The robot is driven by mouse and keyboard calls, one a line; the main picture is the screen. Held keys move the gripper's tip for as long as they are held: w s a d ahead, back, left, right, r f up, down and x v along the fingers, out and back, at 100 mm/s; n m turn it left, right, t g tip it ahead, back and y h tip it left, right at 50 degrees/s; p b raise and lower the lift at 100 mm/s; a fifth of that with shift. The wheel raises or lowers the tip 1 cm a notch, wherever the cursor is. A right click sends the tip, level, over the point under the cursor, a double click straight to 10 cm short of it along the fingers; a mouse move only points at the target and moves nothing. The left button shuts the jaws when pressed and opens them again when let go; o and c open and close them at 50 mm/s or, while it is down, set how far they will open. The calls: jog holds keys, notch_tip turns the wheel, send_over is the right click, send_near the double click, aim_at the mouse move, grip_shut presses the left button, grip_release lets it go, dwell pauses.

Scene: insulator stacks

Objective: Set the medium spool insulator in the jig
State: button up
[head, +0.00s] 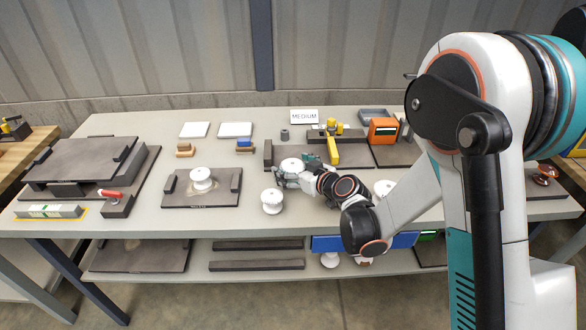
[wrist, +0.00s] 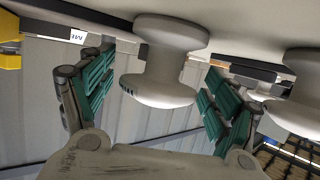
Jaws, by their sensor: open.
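A white spool insulator (head: 291,165) stands at my gripper (head: 279,178), partly hidden by it. In the wrist view, which looks upside down, a white spool (wrist: 165,62) shows between my two open green-padded fingers, with gaps at both sides. A second spool (head: 271,202) stands on the bare table left of my gripper. A third spool (head: 202,176) stands on a dark plate with end blocks (head: 176,193). Another spool (head: 384,186) is partly hidden behind my arm. A "MEDIUM" sign (head: 304,116) stands at the back. I cannot tell for sure which fixture is the jig.
A dark fixture with a yellow clamp (head: 332,150) lies just behind my gripper. An orange device (head: 383,130) stands at the back right. A larger dark fixture (head: 80,165) with a red-handled clamp (head: 110,193) fills the left. Bare table (head: 225,222) runs along the front.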

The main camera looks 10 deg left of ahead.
jog(key=shift+r, duration=0.2)
jog(key=p+v, duration=0.2)
jog(key=v, duration=1)
jog(key=shift+f, duration=0.1)
jog(key=shift+d, duration=0.1)
jog(key=s+d+r+m+g+h, duration=0.1)
jog(key=s+d+r+m+h, duration=0.3)
jog(key=s+d+r, duration=0.3)
jog(key=d+r, duration=0.2)
jog(key=d, duration=0.2)
jog(key=shift+s+d+r+h, duration=0.15)
jog(key=shift+s+d+h, duration=0.05)
jog(key=shift+s+h, duration=0.1)
jog(key=shift+o, duration=0.4)
jog(key=s+d+r+m+g+h, duration=0.1)
jog(key=s+d+m+h, duration=0.4)
jog(key=s+d, duration=0.9)
jog(key=shift+s+r+g+h, duration=0.3)
jog(key=shift+s+r, duration=0.45)
jog(key=shift+r, duration=0.15)
